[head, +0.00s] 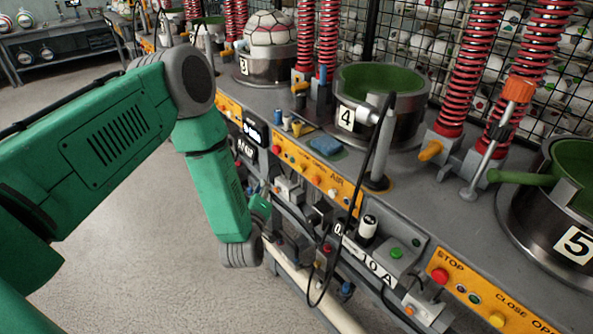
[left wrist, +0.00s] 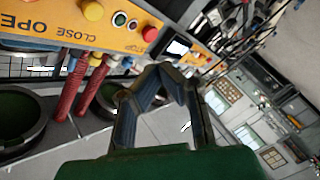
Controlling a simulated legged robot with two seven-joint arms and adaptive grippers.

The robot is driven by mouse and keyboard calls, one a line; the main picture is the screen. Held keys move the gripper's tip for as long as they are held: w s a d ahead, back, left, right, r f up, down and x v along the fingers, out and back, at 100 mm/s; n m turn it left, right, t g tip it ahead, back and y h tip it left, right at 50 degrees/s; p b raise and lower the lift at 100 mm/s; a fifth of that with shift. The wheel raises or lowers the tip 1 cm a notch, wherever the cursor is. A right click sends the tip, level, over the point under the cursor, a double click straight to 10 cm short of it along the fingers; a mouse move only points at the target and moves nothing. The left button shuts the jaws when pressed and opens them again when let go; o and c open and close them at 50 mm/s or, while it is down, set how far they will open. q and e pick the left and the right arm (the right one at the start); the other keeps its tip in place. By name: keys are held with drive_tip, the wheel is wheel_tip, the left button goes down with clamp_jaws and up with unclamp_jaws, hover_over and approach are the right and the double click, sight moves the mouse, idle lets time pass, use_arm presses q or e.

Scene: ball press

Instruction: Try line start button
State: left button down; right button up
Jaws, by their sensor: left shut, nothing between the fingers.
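A green button (head: 396,252) sits on a grey box on the front of the machine in the head view. I cannot tell from its markings whether it is the line start button. My left arm comes in from the left, and its gripper (head: 261,207) hangs in front of the machine, mostly hidden behind the forearm end. In the left wrist view the left gripper (left wrist: 166,72) is shut and empty, with its fingers bent together at the tips. It appears apart from any button. My right gripper is not in view.
An orange panel (head: 500,309) carries STOP, CLOSE and OPEN labels, a red button (head: 440,275) and a yellow button (head: 497,319). A black cable (head: 371,165) loops down in front of the machine. Press station 4 (head: 409,120) stands behind. The floor (head: 130,230) at left is clear.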

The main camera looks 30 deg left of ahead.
sight(300, 169)
use_arm(q)
drive_tip(key=w+d+b, duration=0.3)
drive_tip(key=w+d, duration=0.1)
drive_tip(key=w, duration=0.4)
drive_tip(key=shift+w+r, duration=0.15)
drive_tip(key=shift+w, duration=0.05)
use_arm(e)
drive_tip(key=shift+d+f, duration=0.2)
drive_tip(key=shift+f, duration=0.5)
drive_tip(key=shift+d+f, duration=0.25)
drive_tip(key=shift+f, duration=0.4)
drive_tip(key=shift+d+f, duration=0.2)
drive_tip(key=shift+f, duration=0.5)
use_arm(q)
drive_tip(key=shift+w+a+b, duration=0.2)
drive_tip(key=shift+w+b, duration=0.05)
drive_tip(key=shift+b, duration=0.2)
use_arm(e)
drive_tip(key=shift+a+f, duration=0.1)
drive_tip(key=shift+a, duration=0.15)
